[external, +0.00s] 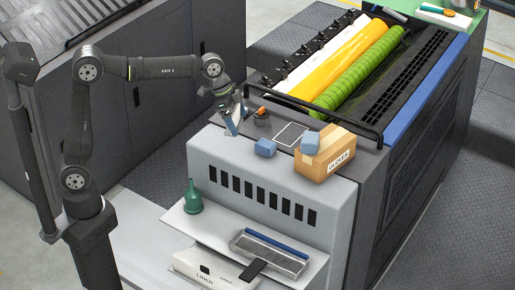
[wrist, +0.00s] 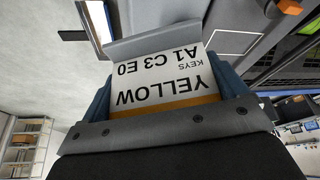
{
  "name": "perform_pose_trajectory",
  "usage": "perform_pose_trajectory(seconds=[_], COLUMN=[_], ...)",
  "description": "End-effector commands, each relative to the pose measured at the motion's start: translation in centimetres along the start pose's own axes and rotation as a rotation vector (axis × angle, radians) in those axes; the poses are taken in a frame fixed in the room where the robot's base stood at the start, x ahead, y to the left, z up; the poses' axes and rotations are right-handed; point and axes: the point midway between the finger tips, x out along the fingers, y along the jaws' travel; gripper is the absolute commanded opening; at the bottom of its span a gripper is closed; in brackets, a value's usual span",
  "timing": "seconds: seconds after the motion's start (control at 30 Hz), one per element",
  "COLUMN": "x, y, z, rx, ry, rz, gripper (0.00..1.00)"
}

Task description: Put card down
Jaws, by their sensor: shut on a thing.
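A white card (wrist: 160,78) with a yellow stripe and the words "YELLOW KEYS A1 C3 E0" fills the middle of the wrist view, upside down. My gripper (external: 233,125) is shut on the card and hangs at the left end of the grey machine ledge. Whether the card touches anything below cannot be told. A white rectangular outline (external: 291,135) is marked on the ledge to the right of my gripper, and nothing lies in it. Part of the outline also shows in the wrist view (wrist: 232,42), beyond the card to the right.
A dark pot with an orange top (external: 262,117) stands between my gripper and the outline. A blue block (external: 265,148) lies in front of the outline. A cardboard gloves box (external: 327,160) with another blue piece (external: 310,143) stands right. A rail (external: 325,120) runs behind.

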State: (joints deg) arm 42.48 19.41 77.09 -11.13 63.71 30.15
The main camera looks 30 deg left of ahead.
Motion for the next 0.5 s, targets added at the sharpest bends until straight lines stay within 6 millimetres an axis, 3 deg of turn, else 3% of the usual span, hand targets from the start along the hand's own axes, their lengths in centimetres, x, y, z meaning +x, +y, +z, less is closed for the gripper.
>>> perform_pose_trajectory(seconds=[0.17, 0.27, 0.5], x=[-0.3, 0.2, 3.0], y=[0.4, -0.4, -5.7], z=[1.7, 2.2, 3.8], rx=[-0.027, -0.033, -0.037], ry=[0.002, 0.001, -0.001], rz=[-0.012, -0.014, -0.014], gripper=[0.68, 0.68, 0.68])
